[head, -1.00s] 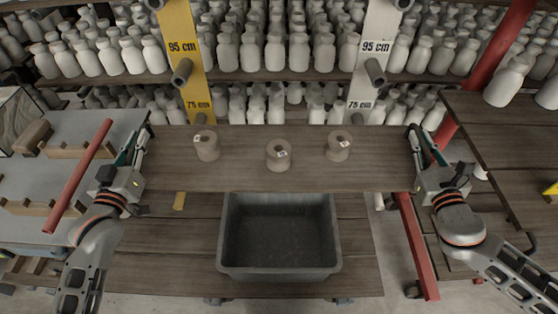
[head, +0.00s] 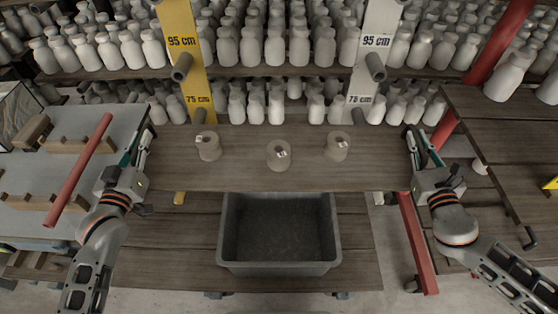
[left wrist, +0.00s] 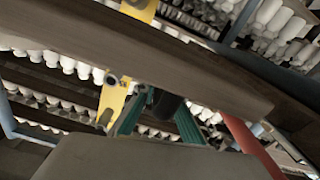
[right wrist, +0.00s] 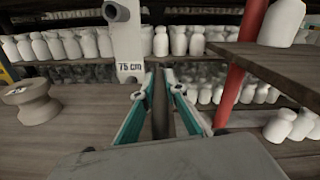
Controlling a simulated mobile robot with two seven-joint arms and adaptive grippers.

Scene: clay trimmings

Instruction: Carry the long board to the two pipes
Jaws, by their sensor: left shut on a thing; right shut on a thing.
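The long brown board (head: 240,178) spans the middle of the head view, roughly level. Three grey-brown spools stand on it, at left (head: 208,146), middle (head: 278,155) and right (head: 338,146). My left gripper (head: 138,148) is shut on the board's left end, and my right gripper (head: 420,150) on its right end. Beyond the board, a yellow post carries an upper pipe (head: 182,68) by "95 cm" and a lower pipe (head: 200,117) by "75 cm". A white post carries a matching upper pipe (head: 376,68) and lower pipe (head: 358,115). The board appears apart from the pipes.
A grey bin (head: 278,267) sits below and in front of the board. Shelves of white bottles (head: 290,50) fill the back. A grey table (head: 30,185) with a red bar (head: 80,170) is at left. A wooden table (head: 510,150) and a red post (head: 500,40) are at right.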

